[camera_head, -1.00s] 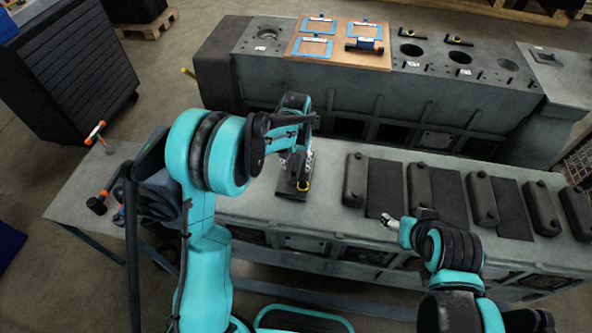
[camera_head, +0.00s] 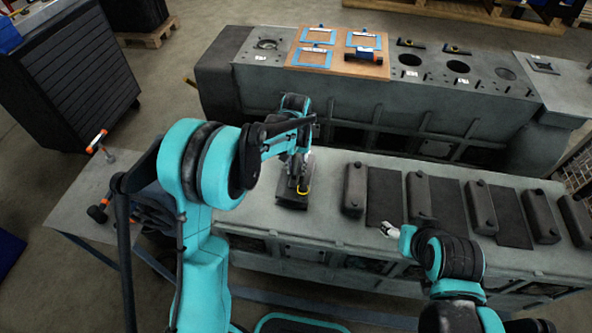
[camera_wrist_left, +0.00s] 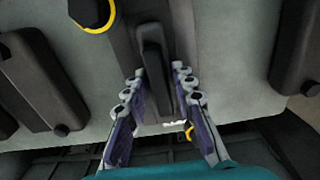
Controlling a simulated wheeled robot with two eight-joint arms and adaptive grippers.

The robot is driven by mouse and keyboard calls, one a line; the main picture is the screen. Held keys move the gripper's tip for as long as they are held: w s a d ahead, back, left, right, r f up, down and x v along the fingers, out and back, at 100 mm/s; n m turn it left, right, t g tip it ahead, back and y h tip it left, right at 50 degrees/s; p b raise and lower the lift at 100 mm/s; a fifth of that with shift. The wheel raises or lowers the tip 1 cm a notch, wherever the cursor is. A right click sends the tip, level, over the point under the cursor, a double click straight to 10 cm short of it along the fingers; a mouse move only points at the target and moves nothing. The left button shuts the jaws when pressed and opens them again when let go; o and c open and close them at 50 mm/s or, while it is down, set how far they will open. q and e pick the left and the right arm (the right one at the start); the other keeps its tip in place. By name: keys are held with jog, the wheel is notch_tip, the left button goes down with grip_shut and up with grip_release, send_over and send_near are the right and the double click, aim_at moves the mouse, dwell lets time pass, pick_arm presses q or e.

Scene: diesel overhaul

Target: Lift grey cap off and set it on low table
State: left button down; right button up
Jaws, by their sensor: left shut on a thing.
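The grey cap (camera_head: 292,196) is a dark block with a yellow ring near its right side, at the left end of the row on the near engine block. My left gripper (camera_head: 297,170) reaches down over it. In the left wrist view, the two fingers (camera_wrist_left: 158,112) close around the raised bar of the cap (camera_wrist_left: 153,55); I cannot tell if its underside is clear of the block. My right gripper (camera_head: 388,230) hangs over the near block's front part, apart from the caps; its fingers are too small to read. A low grey table (camera_head: 75,212) stands at the left.
Several similar dark caps (camera_head: 418,195) with flat dark plates between them line the near block (camera_head: 330,225). Tools (camera_head: 98,212) lie on the low table. A second block (camera_head: 400,115) behind carries a wooden board (camera_head: 300,65). A black cabinet (camera_head: 70,80) stands at the far left.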

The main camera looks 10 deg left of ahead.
pick_arm(q)
jog(key=s+a+r+p, duration=0.3)
jog(key=s+a+r, duration=0.2)
jog(key=s+r, duration=0.5)
jog(key=shift+a+p, duration=0.3)
jog(key=shift+p, duration=0.1)
jog(key=shift+s+r, duration=0.1)
jog(key=shift+r, duration=0.1)
notch_tip(320, 180, up, 3)
jog(key=shift+f+p, duration=0.15)
jog(key=shift+p, duration=0.95)
jog(key=shift+f, duration=0.1)
